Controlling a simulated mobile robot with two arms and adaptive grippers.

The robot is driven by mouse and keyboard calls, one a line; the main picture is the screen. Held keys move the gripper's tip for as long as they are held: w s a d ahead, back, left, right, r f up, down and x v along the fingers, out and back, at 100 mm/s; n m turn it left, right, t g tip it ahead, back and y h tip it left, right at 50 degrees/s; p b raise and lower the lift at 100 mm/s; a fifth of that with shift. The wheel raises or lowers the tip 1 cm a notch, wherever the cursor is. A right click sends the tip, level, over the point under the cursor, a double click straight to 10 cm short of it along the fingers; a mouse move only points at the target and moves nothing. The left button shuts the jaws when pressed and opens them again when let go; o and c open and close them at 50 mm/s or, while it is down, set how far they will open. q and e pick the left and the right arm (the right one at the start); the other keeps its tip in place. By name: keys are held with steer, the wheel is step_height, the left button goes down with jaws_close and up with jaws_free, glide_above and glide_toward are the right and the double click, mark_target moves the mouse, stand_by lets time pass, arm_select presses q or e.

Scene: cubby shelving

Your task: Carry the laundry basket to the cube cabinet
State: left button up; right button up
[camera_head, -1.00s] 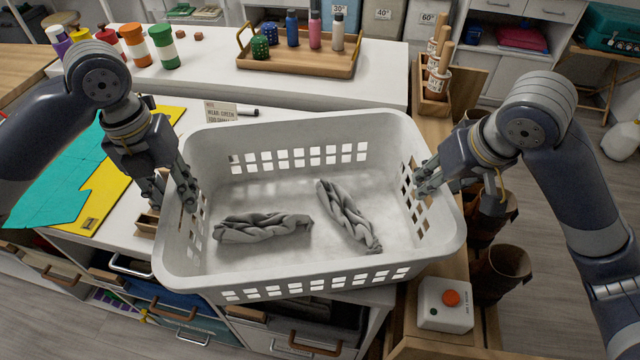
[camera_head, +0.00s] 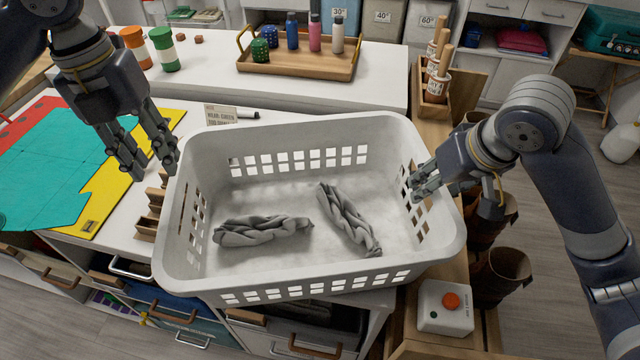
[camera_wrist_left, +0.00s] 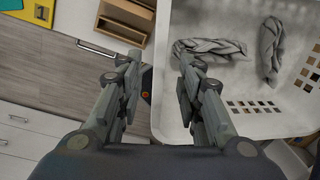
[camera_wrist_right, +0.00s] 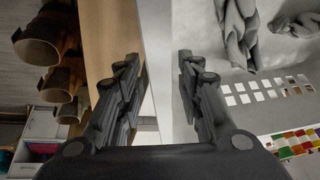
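The white laundry basket (camera_head: 300,126) sits on the white counter in the head view, with two grey twisted cloths (camera_head: 262,230) inside. My left gripper (camera_head: 148,160) is open and empty, above and left of the basket's left rim. In the left wrist view its spread fingers (camera_wrist_left: 155,75) hang beside the basket's edge (camera_wrist_left: 160,100). My right gripper (camera_head: 455,190) is at the basket's right wall, one finger inside and one outside. The right wrist view shows its fingers (camera_wrist_right: 158,65) apart, straddling the wall. Which furniture is the cube cabinet is unclear.
A wooden tray with bottles (camera_head: 300,66) stands on the white counter behind. Labelled bins (camera_head: 380,18) stand at the back. A box with a red button (camera_head: 446,304) and brown pots (camera_head: 500,270) are at right. A teal and yellow sheet (camera_head: 70,165) lies left.

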steer(key=shift+r, duration=0.2)
arm_select(q)
steer(key=shift+a+r, duration=0.1)
steer(key=shift+r, duration=0.8)
arm_select(e)
steer(key=v, duration=1.1)
steer(key=shift+s+r, duration=0.2)
steer(key=shift+r, duration=0.05)
steer(key=shift+d, duration=0.1)
